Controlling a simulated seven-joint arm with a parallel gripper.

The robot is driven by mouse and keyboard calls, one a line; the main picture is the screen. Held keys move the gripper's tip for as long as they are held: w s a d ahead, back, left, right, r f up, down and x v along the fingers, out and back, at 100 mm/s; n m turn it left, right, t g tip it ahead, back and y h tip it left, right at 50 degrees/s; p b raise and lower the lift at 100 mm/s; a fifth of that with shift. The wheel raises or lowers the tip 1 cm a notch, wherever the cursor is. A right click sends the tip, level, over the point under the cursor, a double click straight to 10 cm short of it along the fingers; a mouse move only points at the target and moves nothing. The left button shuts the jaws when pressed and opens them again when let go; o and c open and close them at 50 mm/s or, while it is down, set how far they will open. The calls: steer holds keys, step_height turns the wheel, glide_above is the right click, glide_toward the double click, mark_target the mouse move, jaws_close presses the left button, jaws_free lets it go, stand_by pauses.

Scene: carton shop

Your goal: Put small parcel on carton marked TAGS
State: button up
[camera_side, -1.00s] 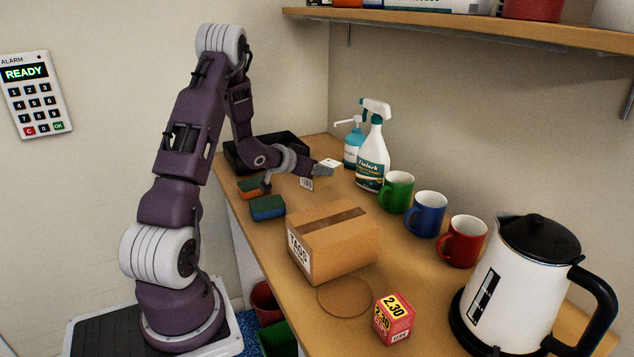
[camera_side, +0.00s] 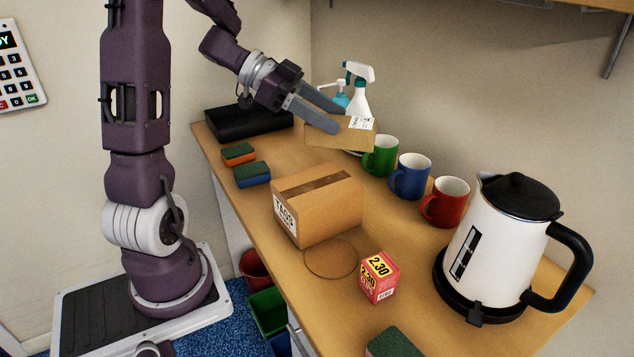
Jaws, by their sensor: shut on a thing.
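The carton marked TAGS (camera_side: 330,213) stands on the wooden counter, closed, with a brown tape strip along its top and its label on the left face. The small parcel (camera_side: 352,136) is a tan cardboard box with a white label on top. My gripper (camera_side: 338,118) is shut on the small parcel and holds it in the air, above and behind the carton in the picture. The parcel is apart from the carton. One finger shows along the parcel's near side, and the far finger is partly hidden behind it.
Green (camera_side: 381,156), blue (camera_side: 410,177) and red (camera_side: 445,202) mugs stand right of the carton. Spray bottles (camera_side: 358,98) stand behind the parcel.

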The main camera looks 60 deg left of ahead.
steer(key=f, duration=1)
steer(key=shift+s+d, duration=0.15)
steer(key=shift+s, duration=0.1)
steer(key=o, duration=1.5)
steer(key=shift+f, duration=0.1)
